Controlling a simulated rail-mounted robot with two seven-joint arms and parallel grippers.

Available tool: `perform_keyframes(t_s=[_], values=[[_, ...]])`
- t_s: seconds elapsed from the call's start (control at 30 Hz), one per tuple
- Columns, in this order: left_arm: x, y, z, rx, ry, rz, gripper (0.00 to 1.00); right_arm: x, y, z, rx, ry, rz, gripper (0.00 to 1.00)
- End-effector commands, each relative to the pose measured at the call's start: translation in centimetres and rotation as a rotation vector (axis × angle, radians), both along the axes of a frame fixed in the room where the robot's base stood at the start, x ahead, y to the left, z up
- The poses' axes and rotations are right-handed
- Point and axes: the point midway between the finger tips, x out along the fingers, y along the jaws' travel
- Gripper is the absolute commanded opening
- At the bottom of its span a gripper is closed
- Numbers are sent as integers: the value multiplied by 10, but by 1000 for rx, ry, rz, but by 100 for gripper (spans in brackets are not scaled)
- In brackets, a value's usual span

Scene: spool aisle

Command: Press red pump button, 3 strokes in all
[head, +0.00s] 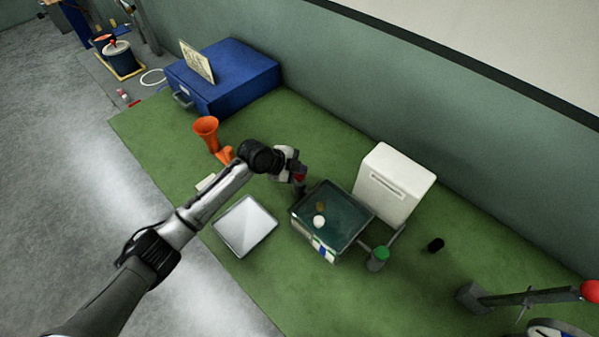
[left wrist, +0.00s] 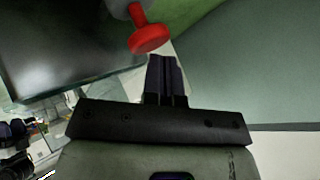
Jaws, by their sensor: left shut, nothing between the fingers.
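My right gripper is not in view.
A dark green tray (head: 338,204) holding small round items is just right of the gripper. A white box (head: 393,184), a green-capped jar (head: 378,257), a pale flat tray (head: 245,226), an orange funnel (head: 207,130) and a blue case (head: 235,75) stand around on the green surface.

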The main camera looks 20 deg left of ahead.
Motion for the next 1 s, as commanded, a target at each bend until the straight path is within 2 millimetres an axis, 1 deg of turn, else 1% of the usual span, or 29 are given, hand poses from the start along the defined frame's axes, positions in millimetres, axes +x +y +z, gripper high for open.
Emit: perform_keyframes(t_s=[0.23, 1.0], values=[[0, 0, -8, 0, 0, 0, 0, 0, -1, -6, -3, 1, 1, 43], [0, 0, -13, 1, 2, 0, 0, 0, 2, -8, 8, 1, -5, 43]])
